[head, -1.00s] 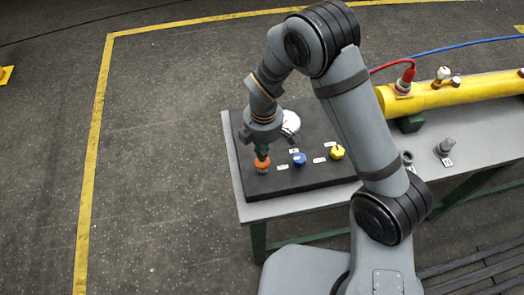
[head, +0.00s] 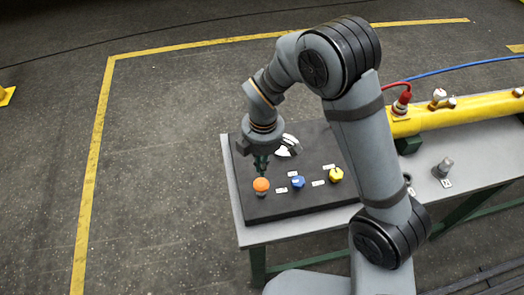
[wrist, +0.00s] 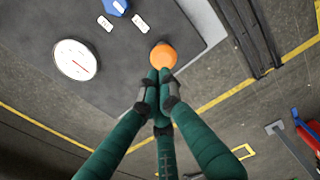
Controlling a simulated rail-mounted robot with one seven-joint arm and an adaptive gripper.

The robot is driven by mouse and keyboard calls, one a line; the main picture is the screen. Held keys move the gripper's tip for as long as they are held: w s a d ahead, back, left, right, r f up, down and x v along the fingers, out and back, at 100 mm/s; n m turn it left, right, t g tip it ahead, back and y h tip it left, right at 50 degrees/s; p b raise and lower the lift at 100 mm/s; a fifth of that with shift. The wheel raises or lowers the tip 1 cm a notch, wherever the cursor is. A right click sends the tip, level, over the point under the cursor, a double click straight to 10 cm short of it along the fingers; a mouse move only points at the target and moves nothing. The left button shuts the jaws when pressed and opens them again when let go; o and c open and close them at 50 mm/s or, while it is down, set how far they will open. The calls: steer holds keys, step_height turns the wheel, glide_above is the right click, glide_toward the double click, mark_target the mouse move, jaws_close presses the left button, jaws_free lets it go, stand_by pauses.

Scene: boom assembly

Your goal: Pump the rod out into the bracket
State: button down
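My gripper (head: 261,168) has its green fingers drawn together, with nothing visible between them. It points down just above the orange button (head: 261,185) on the black panel (head: 305,200). In the wrist view the closed fingertips (wrist: 160,80) lie beside the orange button (wrist: 163,56), overlapping its edge; I cannot tell whether they touch. A white gauge (head: 288,146) sits behind on the panel, and in the wrist view its dial (wrist: 76,60) shows a red needle. The yellow cylinder (head: 455,113) lies at the right, running out of view. The rod and bracket are not in view.
A blue knob (head: 298,181) and a yellow knob (head: 335,174) stand right of the orange button, with white labels. A grey metal fitting (head: 445,167) stands on the table (head: 470,170). Red and blue hoses run near the cylinder. The floor left of the table is clear.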

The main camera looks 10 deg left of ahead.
step_height(320, 180, up, 6)
steer(key=shift+r, duration=0.2)
steer(key=c, duration=2.5)
jaws_free()
steer(key=shift+c, duration=0.2)
